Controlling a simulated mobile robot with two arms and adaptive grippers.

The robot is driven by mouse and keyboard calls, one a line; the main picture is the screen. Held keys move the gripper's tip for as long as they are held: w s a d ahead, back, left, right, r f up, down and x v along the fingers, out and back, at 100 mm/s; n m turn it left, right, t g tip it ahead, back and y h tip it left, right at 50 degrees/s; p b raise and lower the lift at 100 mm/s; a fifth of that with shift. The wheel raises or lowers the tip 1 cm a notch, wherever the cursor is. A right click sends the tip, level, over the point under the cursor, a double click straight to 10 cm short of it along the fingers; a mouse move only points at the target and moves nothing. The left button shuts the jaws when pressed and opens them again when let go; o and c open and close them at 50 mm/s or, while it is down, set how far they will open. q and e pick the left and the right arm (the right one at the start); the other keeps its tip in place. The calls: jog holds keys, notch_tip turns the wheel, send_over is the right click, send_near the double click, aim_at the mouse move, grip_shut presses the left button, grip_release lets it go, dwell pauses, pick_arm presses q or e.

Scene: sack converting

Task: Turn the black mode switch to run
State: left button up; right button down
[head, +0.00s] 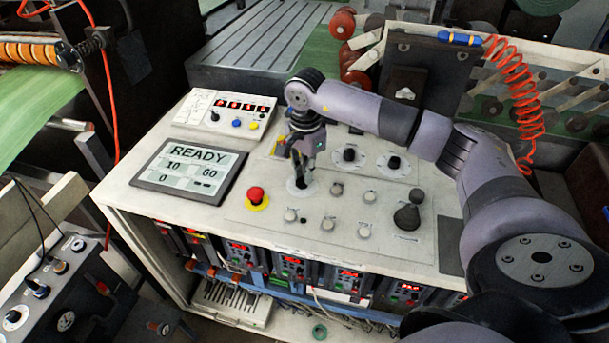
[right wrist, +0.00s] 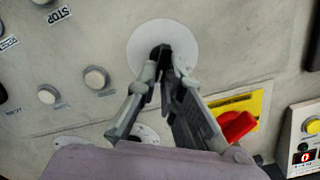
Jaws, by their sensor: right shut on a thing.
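The black mode switch (right wrist: 160,54) sits on a round white plate (right wrist: 187,38) on the sloped control panel. My right gripper (head: 302,177) reaches down onto it from above. In the right wrist view the fingertips (right wrist: 163,68) close on the sides of the black knob, which is partly hidden between them. The plate's markings and the knob's exact pointing are not readable. In the head view the switch is mostly covered by the gripper, with the white plate (head: 292,188) showing around it. My left gripper is not in view.
A red mushroom button (head: 256,194) stands left of the switch, and a display (head: 190,170) reads READY. A red knob on a yellow plate (right wrist: 237,124) is close to my fingers. Two black dials (head: 350,154) (head: 394,162) and several pale buttons (head: 327,224) surround the switch.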

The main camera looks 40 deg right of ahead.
jog(key=shift+s+m+b, duration=0.1)
jog(key=shift+m+b, duration=0.4)
jog(key=shift+m, duration=0.8)
jog(key=shift+r, duration=0.1)
jog(key=c, duration=1.7)
grip_release()
jog(key=shift+r, duration=0.2)
notch_tip(320, 180, up, 12)
jog(key=shift+f, duration=0.25)
